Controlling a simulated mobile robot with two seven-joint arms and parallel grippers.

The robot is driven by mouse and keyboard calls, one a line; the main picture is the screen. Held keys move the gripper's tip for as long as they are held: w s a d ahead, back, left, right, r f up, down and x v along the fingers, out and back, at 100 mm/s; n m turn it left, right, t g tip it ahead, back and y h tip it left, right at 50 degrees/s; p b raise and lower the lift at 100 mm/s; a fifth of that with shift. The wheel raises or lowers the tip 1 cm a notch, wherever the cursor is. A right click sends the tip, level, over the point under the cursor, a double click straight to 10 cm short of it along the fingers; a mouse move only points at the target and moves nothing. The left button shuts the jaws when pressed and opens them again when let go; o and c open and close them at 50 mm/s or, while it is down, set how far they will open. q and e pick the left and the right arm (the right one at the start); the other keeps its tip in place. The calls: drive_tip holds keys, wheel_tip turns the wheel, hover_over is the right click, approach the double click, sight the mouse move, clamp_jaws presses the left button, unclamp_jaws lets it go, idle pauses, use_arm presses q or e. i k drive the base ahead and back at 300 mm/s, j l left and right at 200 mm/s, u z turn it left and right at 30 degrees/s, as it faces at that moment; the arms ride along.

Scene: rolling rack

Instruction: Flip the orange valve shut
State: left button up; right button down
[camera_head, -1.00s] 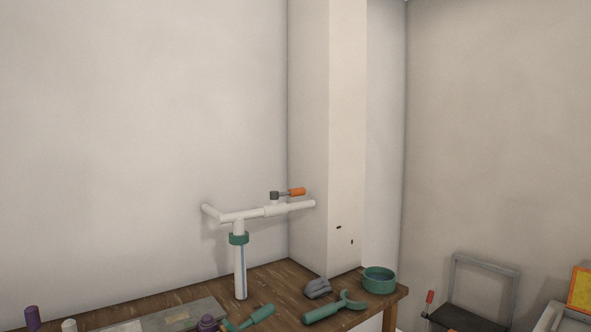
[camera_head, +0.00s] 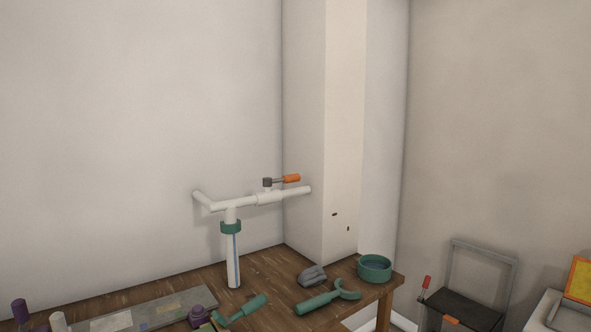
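The orange valve handle (camera_head: 291,178) points right from a dark grey valve stem (camera_head: 267,182). It sits on top of a white horizontal pipe (camera_head: 262,199) and lies roughly in line with that pipe. The pipe runs between the wall and the white column, above the back of the workbench. A white vertical pipe with a green collar (camera_head: 231,227) drops from it to the bench. Neither of my grippers shows in the head view.
The wooden workbench (camera_head: 268,262) carries a green wrench-like tool (camera_head: 318,303), a grey lump (camera_head: 312,276), a green bowl (camera_head: 374,268), another green-handled tool (camera_head: 242,310) and a grey board (camera_head: 150,309). A white column (camera_head: 325,130) stands behind. A dark stool or chair (camera_head: 463,306) is at right.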

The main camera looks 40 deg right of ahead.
sight(267, 182)
drive_tip(key=i+l, duration=0.1)
drive_tip(key=l, duration=0.25)
drive_tip(key=i+l, duration=0.15)
drive_tip(key=l, duration=0.25)
drive_tip(key=i+l, duration=0.1)
drive_tip(key=l, duration=0.25)
drive_tip(key=i+l, duration=0.15)
drive_tip(key=l, duration=0.25)
drive_tip(key=i+l, duration=0.1)
drive_tip(key=l, duration=0.25)
drive_tip(key=i+l, duration=0.15)
drive_tip(key=l, duration=0.2)
drive_tip(key=l+z, duration=0.05)
